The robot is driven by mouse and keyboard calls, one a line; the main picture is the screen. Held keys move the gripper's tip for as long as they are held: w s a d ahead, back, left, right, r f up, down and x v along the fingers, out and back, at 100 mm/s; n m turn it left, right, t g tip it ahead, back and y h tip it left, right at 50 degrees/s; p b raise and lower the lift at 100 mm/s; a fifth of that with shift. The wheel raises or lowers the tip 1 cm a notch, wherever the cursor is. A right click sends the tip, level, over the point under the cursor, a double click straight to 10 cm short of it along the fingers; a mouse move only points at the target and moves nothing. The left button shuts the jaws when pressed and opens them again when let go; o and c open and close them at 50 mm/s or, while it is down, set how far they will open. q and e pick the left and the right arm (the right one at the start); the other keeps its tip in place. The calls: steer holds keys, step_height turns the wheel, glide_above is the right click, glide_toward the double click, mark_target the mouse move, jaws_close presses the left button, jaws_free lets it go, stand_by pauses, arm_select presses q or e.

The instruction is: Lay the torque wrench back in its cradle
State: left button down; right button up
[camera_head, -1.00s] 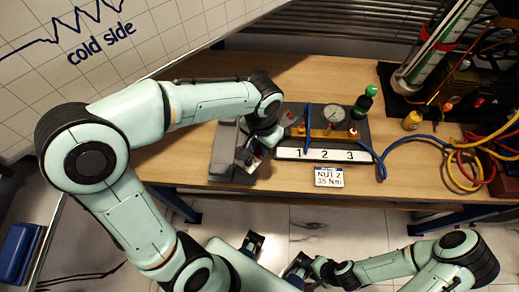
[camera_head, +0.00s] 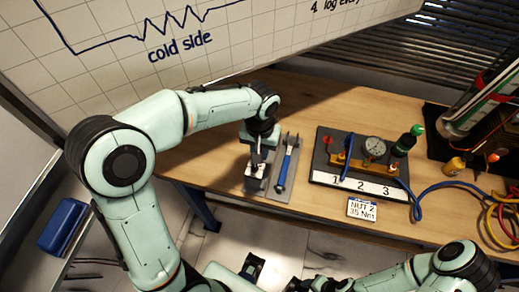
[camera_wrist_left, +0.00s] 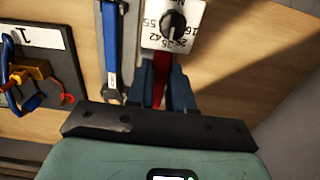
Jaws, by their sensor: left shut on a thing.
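A blue wrench (camera_head: 287,165) lies lengthwise on a narrow grey cradle plate (camera_head: 291,194) on the bench. It also shows in the left wrist view (camera_wrist_left: 112,50), left of my fingers. My left gripper (camera_head: 257,165) is just left of the plate, apart from the wrench, over a dark block (camera_head: 255,185). In the left wrist view its fingers (camera_wrist_left: 165,88) are shut on a narrow red piece (camera_wrist_left: 160,90), mostly hidden. Beyond them is a white numbered dial (camera_wrist_left: 182,35) with a black knob. My right gripper (camera_head: 293,285) is partly cut off at the bottom edge; its opening is unclear.
A "NUT 2 35 Nm" card (camera_head: 362,208) is at the front edge. Hoses (camera_head: 500,210) lie at right. Bench behind the plate is clear.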

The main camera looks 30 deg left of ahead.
arm_select(q)
steer(key=shift+f+b, duration=1.4)
steer(key=shift+f, duration=0.6)
steer(key=shift+f+b, duration=0.5)
steer(key=shift+f, duration=0.2)
arm_select(e)
steer(key=shift+s+f, duration=0.25)
steer(key=shift+f, duration=0.4)
steer(key=shift+s+f, duration=0.2)
steer(key=shift+f, duration=0.5)
steer(key=shift+s+f, duration=0.25)
steer(key=shift+f, duration=0.4)
arm_select(q)
steer(key=shift+f+b, duration=0.45)
steer(key=shift+f, duration=0.35)
arm_select(e)
steer(key=shift+s+f, duration=0.15)
steer(key=shift+f, duration=0.3)
arm_select(q)
steer(key=c, duration=0.9)
jaws_free()
steer(key=shift+c, duration=0.2)
step_height(320, 180, up, 14)
steer(key=shift+f+p, duration=0.25)
steer(key=shift+p, duration=0.85)
arm_select(e)
steer(key=shift+w+r, duration=0.2)
steer(key=shift+r, duration=0.35)
steer(key=shift+w+r, duration=0.15)
steer(key=shift+r, duration=0.4)
